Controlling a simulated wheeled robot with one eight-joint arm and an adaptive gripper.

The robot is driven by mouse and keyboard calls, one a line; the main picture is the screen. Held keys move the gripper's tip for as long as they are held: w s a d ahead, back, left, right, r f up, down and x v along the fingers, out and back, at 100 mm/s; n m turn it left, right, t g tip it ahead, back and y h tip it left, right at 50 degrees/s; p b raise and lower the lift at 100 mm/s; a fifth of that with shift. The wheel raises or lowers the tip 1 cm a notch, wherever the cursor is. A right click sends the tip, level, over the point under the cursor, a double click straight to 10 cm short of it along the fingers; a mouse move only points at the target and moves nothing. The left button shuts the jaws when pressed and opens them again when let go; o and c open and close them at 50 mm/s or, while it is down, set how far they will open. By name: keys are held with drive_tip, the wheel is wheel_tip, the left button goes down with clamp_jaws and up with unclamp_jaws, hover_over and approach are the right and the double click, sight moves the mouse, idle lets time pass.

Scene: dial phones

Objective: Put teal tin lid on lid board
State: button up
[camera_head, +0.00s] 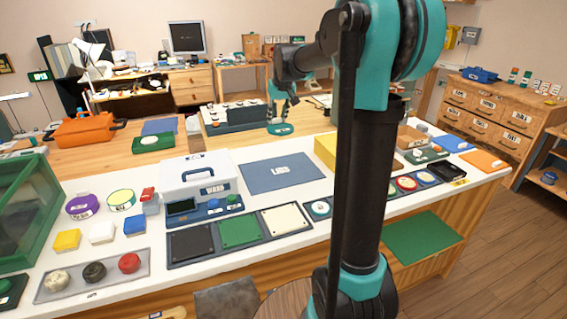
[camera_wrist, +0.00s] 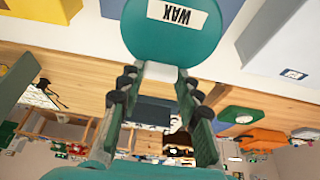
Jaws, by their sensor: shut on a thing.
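The teal tin lid (camera_head: 281,129) is held by my gripper (camera_head: 281,98) near the back edge of the white work surface. In the wrist view the lid (camera_wrist: 165,45) is a round teal disc with an upside-down "WAX" label. My gripper (camera_wrist: 158,76) is shut on the pale grip at the lid's near edge, with a finger on each side. The lid board (camera_head: 280,174) is a flat grey-blue sheet with a white label, and its visible top is bare. In the head view the lid appears beyond the board's back edge, apart from it.
A white case (camera_head: 198,176) with a blue handle stands left of the board. A yellow block (camera_head: 325,151) stands to its right, partly behind my arm. A tray of black, green and cream panels (camera_head: 239,231) lies in front. My arm hides part of the table's right side.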

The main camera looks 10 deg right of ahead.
wheel_tip(320, 180, down, 18)
drive_tip(key=shift+r, duration=0.25)
drive_tip(key=shift+f, duration=0.15)
drive_tip(key=o, duration=1.1)
drive_tip(key=shift+o, duration=0.2)
drive_tip(key=v, duration=1.2)
